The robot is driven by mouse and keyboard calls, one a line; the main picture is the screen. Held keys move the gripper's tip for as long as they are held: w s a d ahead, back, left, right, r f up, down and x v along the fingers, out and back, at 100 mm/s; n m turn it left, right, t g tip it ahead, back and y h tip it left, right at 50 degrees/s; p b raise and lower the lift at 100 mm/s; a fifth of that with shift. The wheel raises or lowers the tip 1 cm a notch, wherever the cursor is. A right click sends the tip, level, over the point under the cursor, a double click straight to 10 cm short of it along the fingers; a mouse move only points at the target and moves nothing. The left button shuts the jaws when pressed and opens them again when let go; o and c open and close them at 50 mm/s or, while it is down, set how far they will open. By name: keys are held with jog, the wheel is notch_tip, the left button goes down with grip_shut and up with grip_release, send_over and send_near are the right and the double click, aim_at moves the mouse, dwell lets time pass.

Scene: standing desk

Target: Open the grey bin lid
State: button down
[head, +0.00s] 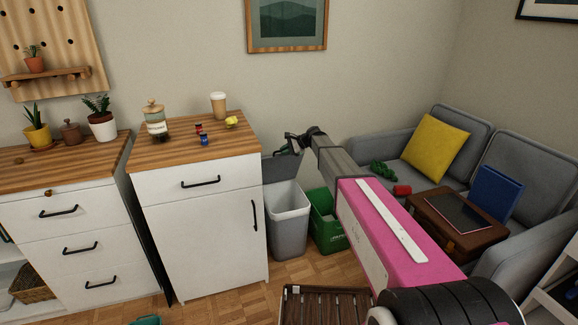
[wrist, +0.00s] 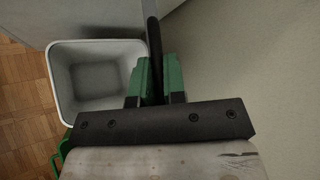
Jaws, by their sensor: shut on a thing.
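The grey bin (head: 288,224) stands on the floor just right of the white cabinet. Its mouth is uncovered, and its empty-looking inside shows in the wrist view (wrist: 92,76). The darker grey lid (head: 280,168) stands raised at the bin's back, near the wall. My gripper (head: 288,147) is at the top of the lid in the head view, small and partly dark.
A green bin (head: 326,222) stands to the right of the grey bin, below my arm. The white cabinet (head: 205,225) with a wooden top borders the grey bin on the left. A sofa (head: 385,148) is on the right. The wall is close behind.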

jog(key=shift+w+a+r+m+g+h, duration=0.45)
jog(key=shift+w+a, duration=0.6)
jog(key=shift+w, duration=1.45)
jog(key=shift+w+a+r+m+g+h, duration=0.15)
jog(key=shift+w+a+r+g, duration=0.7)
jog(key=shift+w, duration=1.6)
jog(key=shift+w+a+r+m+g+h, duration=0.3)
jog(key=shift+w+a, duration=0.9)
jog(key=shift+w, duration=1.3)
jog(key=c, duration=1.2)
grip_release()
jog(key=v, duration=1.1)
jog(key=shift+r, duration=0.1)
